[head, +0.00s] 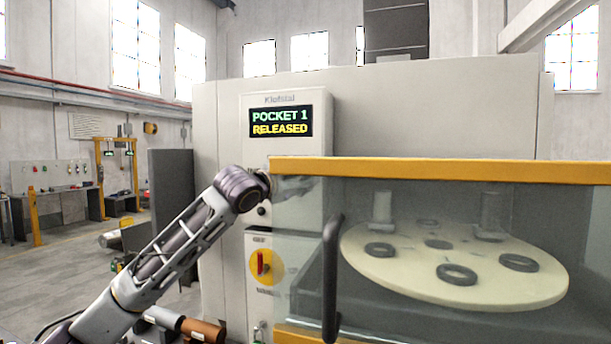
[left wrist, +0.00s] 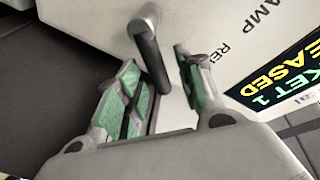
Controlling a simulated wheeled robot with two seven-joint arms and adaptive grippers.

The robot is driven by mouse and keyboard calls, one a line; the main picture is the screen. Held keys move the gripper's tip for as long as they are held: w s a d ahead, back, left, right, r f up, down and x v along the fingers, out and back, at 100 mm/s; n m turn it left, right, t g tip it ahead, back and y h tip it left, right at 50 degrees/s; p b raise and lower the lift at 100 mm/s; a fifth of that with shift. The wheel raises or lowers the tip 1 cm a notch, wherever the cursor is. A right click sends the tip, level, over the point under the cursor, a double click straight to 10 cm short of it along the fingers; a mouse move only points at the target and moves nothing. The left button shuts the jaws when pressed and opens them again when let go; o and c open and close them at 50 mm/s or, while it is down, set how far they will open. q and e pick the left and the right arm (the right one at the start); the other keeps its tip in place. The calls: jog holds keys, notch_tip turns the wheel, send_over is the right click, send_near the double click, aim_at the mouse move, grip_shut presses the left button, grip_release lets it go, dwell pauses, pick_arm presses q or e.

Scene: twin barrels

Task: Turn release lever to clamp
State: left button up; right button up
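The release lever (left wrist: 151,58) shows in the left wrist view as a dark bar with a rounded metal hub, on a pale panel with parts of the words CLAMP and RELEASE. My left gripper (left wrist: 157,60) is open, with green-padded fingers on either side of the lever's free end; I cannot tell whether either finger touches it. In the head view my left gripper (head: 290,187) is at the machine's front panel, blurred behind the clear guard, and the lever is hidden there. The display (head: 281,121) reads POCKET 1 RELEASED. My right gripper is not in view.
A clear guard with a yellow top rail (head: 440,170) and a dark handle (head: 332,280) stands right of my left arm. Behind it is a round pale table (head: 400,277) with several dark rings. A red switch on a yellow disc (head: 264,266) sits below my wrist.

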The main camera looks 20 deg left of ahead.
pick_arm(q)
jog(key=shift+w+d, duration=0.15)
jog(key=shift+w, duration=0.4)
grip_shut()
